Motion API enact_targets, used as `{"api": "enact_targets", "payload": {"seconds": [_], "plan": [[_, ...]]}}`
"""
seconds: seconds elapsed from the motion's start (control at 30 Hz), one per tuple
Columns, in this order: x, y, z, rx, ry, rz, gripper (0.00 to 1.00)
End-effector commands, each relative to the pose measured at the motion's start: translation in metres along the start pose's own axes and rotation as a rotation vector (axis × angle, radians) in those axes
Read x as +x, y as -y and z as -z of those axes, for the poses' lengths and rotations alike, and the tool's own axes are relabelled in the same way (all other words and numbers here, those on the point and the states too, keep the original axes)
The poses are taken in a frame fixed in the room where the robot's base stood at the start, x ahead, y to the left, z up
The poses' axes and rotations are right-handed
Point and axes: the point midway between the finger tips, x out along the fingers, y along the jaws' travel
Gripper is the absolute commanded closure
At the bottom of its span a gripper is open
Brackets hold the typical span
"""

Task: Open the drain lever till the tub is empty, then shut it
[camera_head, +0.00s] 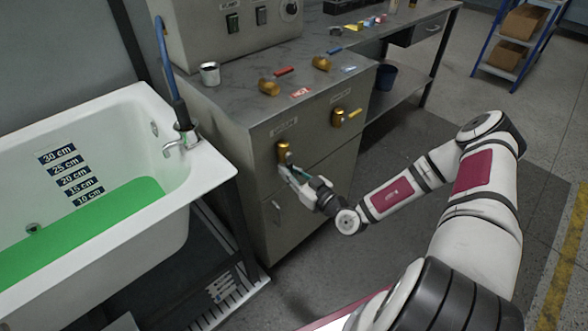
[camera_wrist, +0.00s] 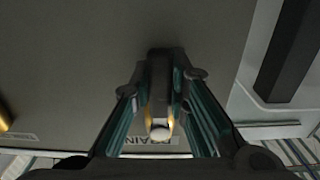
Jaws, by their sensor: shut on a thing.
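The white tub (camera_head: 205,165) stands at the left with green liquid (camera_head: 85,232) in it. The liquid's far edge lies just under the 10 cm label (camera_head: 88,197). A brass valve (camera_head: 284,150) sits on the grey cabinet's front, near its left edge. My gripper (camera_head: 287,170) is at this valve, shut on its drain lever.
A second brass valve (camera_head: 339,117) with a yellow handle is on the cabinet front to the right. Loose valves, coloured handles and a metal cup (camera_head: 209,74) lie on the counter (camera_head: 240,100). A dark tub-frame post (camera_head: 228,215) stands left of the cabinet. Floor is open at right.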

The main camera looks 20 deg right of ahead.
Motion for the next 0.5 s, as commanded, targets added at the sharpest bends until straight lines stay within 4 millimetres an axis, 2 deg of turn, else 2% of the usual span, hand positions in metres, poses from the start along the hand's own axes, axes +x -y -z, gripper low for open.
{"api": "enact_targets", "payload": {"seconds": [0.33,0.37,0.4,0.43,0.5], "plan": [[-0.0007,0.0011,-0.0022,0.010,0.006,0.000,1.00],[-0.0007,0.0011,-0.0022,0.010,0.006,0.000,0.82],[-0.0006,0.0012,-0.0021,0.010,0.005,0.000,0.73],[-0.0006,0.0012,-0.0020,0.010,0.005,0.000,0.67],[-0.0005,0.0011,-0.0016,0.009,0.004,0.000,0.63]]}}
